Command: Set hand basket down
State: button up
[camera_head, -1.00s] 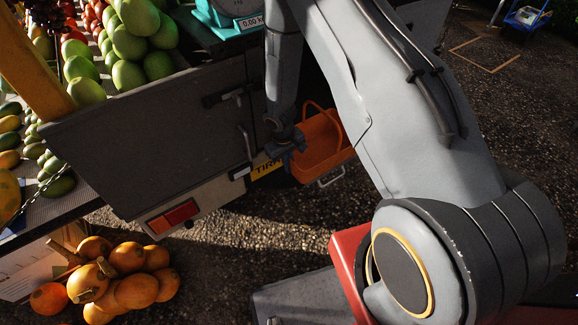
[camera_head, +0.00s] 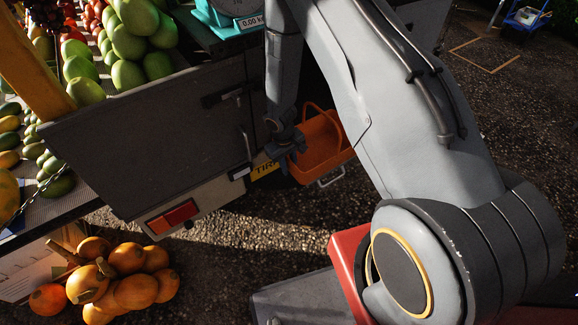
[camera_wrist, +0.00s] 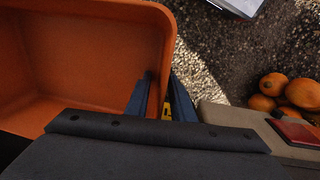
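The hand basket (camera_head: 322,150) is an orange, open-topped basket with an orange handle beside the truck's rear corner. Its handle stands up in the head view. The basket also fills the upper left of the wrist view (camera_wrist: 85,60) and looks empty where seen. My gripper (camera_head: 290,145) is at the basket's left edge. In the wrist view its two blue fingers (camera_wrist: 162,90) stand apart, one inside the basket and one outside, with the side wall between them. A gap shows between the wall and the outer finger. What lies under the basket is hidden.
The truck's grey side panel (camera_head: 160,140) and rear bumper (camera_head: 205,195) stand close at the left. Orange pumpkins (camera_head: 125,275) lie on the ground at lower left. Mangoes (camera_head: 135,40) and a teal scale (camera_head: 230,18) are above. Open gravel (camera_head: 500,130) lies to the right.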

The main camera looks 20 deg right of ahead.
jog(key=s+r+m+b, duration=0.1)
jog(key=s+r, duration=0.3)
jog(key=r, duration=0.9)
jog(key=s+r+m+b, duration=0.15)
jog(key=s+r, duration=0.25)
jog(key=r, duration=0.8)
jog(key=s+r+m+y, duration=0.1)
jog(key=s+r, duration=0.6)
jog(key=s, duration=0.3)
jog(key=shift+r+t, duration=0.2)
jog(key=shift+t, duration=0.2)
